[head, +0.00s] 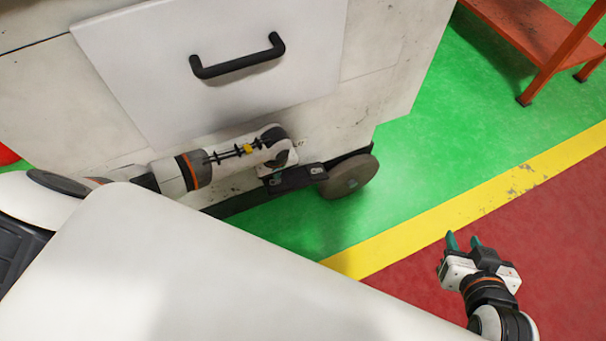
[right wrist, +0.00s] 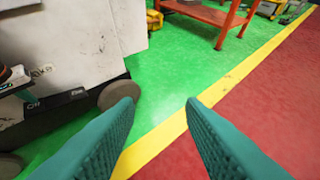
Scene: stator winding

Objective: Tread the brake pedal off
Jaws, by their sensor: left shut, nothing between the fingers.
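The white cart (head: 335,115) stands on its wheels at the upper left of the head view. A dark bar with small white labels (head: 315,171) runs along its lower edge beside a grey wheel (head: 348,177). This bar looks like the brake pedal, but its exact shape and tilt are not clear. It also shows in the right wrist view (right wrist: 60,98). My left gripper (head: 274,178) is shut and empty, pointing down at the bar; whether it touches is not clear. My right gripper (head: 464,240) is open and empty over the floor, away from the cart.
A black handle (head: 237,57) sticks out of the cart's panel. An orange-red metal table (head: 545,35) stands at the upper right. Green floor, a yellow line (head: 480,205) and red floor lie clear between the cart and my right gripper. My white body covers the lower left.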

